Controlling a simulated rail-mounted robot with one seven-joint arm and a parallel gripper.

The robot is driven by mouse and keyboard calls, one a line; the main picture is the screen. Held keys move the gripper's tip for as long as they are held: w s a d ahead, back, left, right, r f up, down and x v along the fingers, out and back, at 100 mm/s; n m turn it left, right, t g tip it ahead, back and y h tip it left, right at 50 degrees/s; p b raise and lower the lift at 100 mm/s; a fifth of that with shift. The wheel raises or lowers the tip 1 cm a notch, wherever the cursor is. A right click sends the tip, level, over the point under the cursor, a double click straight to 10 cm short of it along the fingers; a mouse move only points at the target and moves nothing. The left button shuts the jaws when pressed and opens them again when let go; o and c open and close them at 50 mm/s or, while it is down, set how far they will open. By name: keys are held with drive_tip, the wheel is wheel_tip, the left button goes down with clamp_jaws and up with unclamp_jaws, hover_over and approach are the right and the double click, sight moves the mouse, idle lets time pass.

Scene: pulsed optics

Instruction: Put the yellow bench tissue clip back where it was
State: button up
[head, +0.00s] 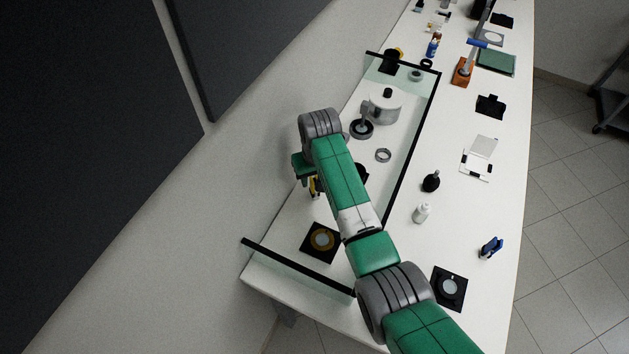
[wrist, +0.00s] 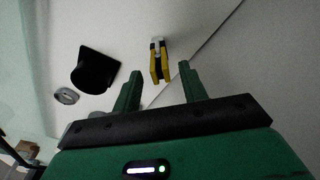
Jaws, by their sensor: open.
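The yellow and black clip (wrist: 155,68) shows in the wrist view just beyond my gripper (wrist: 160,72), roughly in line with the gap between the two green fingers. The fingers are apart, and neither is seen closed on the clip. A pale part shows at the clip's far end. In the head view, a small yellow and black patch (head: 314,186) shows just below my gripper's green body (head: 303,165), near the bench's left edge. My arm hides part of this area, and I cannot tell whether clip and fingers touch.
A clear panel with a black top edge (head: 410,150) runs along the bench, with another across the near end (head: 295,266). A black square mount with an amber ring (head: 321,241) lies near. A black stand (wrist: 95,70) and a grey ring (wrist: 66,96) lie left in the wrist view.

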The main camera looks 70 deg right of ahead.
sight(316, 194)
wheel_tip(316, 194, up, 7)
drive_tip(key=shift+s+a+f+p, duration=0.15)
drive_tip(key=shift+s+a+p, duration=0.15)
drive_tip(key=shift+p, duration=0.1)
